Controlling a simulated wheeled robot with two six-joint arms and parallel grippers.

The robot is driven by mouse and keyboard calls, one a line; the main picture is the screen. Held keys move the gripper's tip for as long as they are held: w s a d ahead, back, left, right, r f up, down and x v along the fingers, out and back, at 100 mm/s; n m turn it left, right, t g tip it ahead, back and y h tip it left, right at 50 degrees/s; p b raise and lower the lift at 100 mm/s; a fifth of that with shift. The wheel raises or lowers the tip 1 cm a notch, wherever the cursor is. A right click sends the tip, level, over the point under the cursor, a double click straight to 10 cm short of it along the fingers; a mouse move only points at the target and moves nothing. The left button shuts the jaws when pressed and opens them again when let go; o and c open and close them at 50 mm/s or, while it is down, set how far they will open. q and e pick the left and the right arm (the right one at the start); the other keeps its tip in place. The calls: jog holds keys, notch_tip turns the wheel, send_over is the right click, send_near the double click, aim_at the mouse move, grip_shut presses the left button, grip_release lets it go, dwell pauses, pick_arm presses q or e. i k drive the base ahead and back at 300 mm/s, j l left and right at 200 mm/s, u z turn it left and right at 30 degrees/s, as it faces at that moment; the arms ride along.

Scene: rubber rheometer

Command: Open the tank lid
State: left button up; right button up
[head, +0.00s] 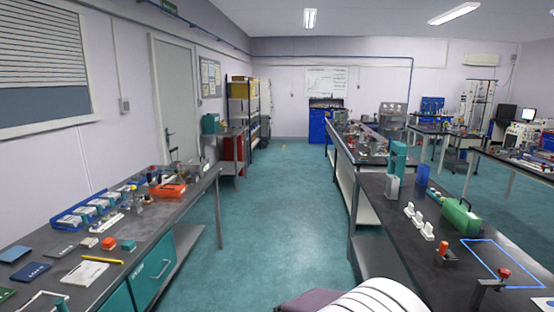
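No grippers show in the head view. I cannot tell for sure which thing is the tank or where its lid is. A green rounded container (461,218) with a dark handle-like part stands on the right bench (400,238). I cannot make out whether it has a lid or whether it is open.
White fittings (418,220) and a red-topped part (443,249) stand on the right bench near a blue outline (500,262). The left bench (140,236) holds blue bins (88,208) and a red-orange box (168,190). The teal floor (275,215) between the benches is clear.

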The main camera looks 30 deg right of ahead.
aim_at(192, 161)
jog(key=z, duration=0.45)
jog(key=i+l+z, duration=0.15)
jog(key=i, duration=0.35)
jog(key=i+z, duration=0.15)
jog(key=i, duration=0.3)
jog(key=i+l, duration=0.15)
jog(key=i, duration=1.3)
jog(key=i+l, duration=0.1)
jog(key=i, duration=1.35)
jog(key=i+u, duration=0.35)
jog(key=i+l+u, duration=0.3)
jog(key=i, duration=0.25)
jog(key=i+l+u, duration=0.2)
jog(key=i+u, duration=0.15)
jog(key=i, duration=0.1)
